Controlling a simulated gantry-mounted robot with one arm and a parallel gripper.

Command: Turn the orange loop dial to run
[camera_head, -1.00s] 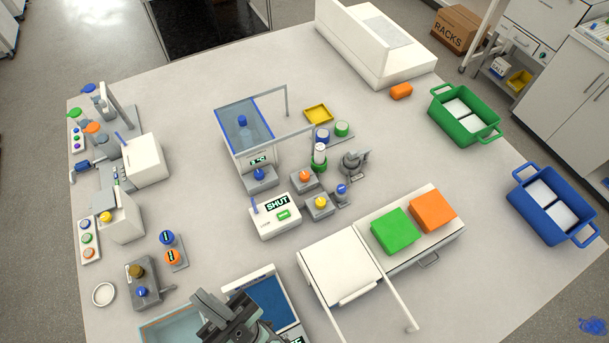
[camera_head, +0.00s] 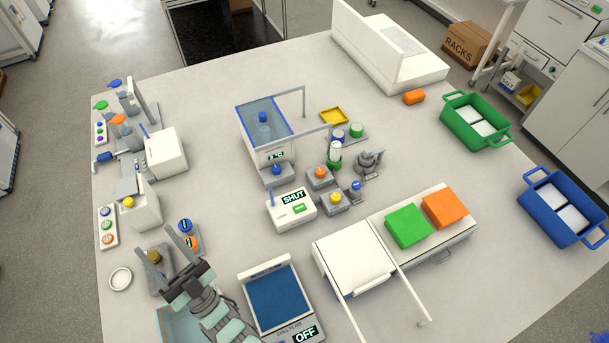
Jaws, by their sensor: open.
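An orange dial (camera_head: 192,242) with a small dark label sits just below a blue dial (camera_head: 185,226) on a grey plate at the left of the table. Which way it is turned is too small to read. My gripper (camera_head: 181,241) is open and empty. Its fingers point up the picture, over or beside the orange dial; I cannot tell whether they touch it.
A grey box with a brown knob (camera_head: 154,257) lies just left of my gripper, partly hidden by it. A chill plate (camera_head: 306,334) reading OFF stands to the right. A white dish (camera_head: 120,279) lies at the left. Another orange knob (camera_head: 320,172) sits mid-table.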

